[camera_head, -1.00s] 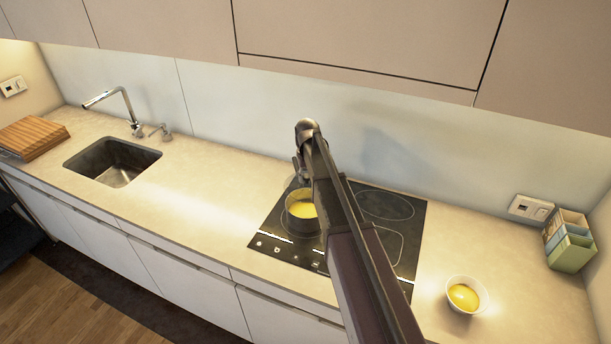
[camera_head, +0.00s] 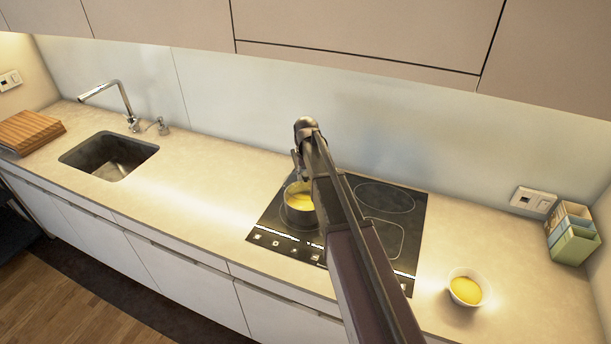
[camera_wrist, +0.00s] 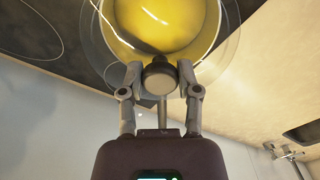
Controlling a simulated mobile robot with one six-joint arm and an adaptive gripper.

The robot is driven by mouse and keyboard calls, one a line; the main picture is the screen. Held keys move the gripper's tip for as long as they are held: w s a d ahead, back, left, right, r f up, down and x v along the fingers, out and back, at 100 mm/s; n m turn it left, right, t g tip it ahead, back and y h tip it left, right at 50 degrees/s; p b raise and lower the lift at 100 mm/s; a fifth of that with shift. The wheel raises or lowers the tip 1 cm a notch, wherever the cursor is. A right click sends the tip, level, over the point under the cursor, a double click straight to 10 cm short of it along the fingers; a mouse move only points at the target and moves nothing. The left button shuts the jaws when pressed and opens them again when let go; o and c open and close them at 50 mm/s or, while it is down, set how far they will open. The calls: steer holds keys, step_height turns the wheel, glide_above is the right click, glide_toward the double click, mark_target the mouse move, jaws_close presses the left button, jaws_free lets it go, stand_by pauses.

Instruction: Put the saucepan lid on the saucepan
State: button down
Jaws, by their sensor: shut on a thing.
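The saucepan (camera_head: 298,216) stands on the left side of the black hob, with yellow contents showing. My arm hides its right side. My gripper (camera_head: 297,170) is above the pan's back edge. In the wrist view my gripper (camera_wrist: 158,74) is shut on the dark round knob of the saucepan lid (camera_wrist: 233,60). The lid is clear glass, and the saucepan (camera_wrist: 222,22) with its yellow contents shows through it. The lid lies over the pan but looks shifted sideways from it. I cannot tell whether lid and pan touch.
The hob (camera_head: 268,240) is otherwise clear where visible. A white bowl (camera_head: 466,290) with yellow contents stands to its right. A box holder (camera_head: 572,238) is at the far right. The sink (camera_head: 108,158), tap (camera_head: 125,103) and wooden boards (camera_head: 30,131) are left. The counter between sink and hob is free.

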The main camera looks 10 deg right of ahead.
mark_target(306, 184)
steer(key=shift+f+b, duration=1.85)
steer(key=shift+f, duration=0.2)
steer(key=shift+f+b, duration=0.3)
steer(key=shift+c, duration=1.2)
jaws_free()
steer(key=shift+r, duration=0.15)
